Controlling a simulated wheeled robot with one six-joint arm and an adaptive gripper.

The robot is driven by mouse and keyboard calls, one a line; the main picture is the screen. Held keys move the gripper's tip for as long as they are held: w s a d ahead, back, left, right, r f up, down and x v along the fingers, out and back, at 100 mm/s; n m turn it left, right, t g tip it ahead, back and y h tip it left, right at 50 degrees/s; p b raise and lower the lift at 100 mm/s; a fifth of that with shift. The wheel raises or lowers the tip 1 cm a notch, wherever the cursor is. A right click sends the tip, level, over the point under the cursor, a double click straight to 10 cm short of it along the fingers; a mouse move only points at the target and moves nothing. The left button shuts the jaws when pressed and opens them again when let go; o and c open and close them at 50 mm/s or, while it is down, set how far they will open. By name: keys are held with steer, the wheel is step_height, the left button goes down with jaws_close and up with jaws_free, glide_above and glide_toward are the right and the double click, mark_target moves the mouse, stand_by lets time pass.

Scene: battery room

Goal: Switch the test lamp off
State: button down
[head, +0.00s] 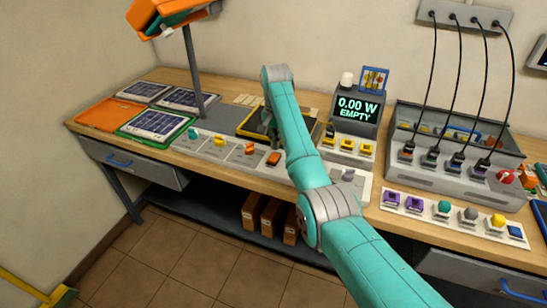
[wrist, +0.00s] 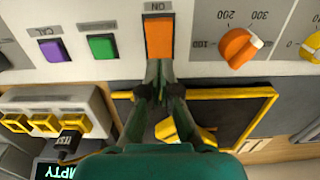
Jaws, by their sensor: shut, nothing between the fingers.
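The test lamp (head: 170,14) has an orange head on a grey post at the upper left of the head view; I cannot tell whether it is lit. An orange rocker switch (wrist: 159,37) sits on the pale control panel in the wrist view, with a label that seems to read ON upside down. Contact is unclear. My arm partly hides the gripper in the head view.
Orange (wrist: 240,47) and yellow knobs are right of the switch; green (wrist: 102,47) and purple (wrist: 52,50) buttons are left. A yellow-edged black tray (wrist: 235,112) lies below the gripper. A display (head: 356,108) reads 0.00 W EMPTY. Solar panels (head: 155,124) lie at left.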

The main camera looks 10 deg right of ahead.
mark_target(275, 155)
steer(key=shift+r, duration=2)
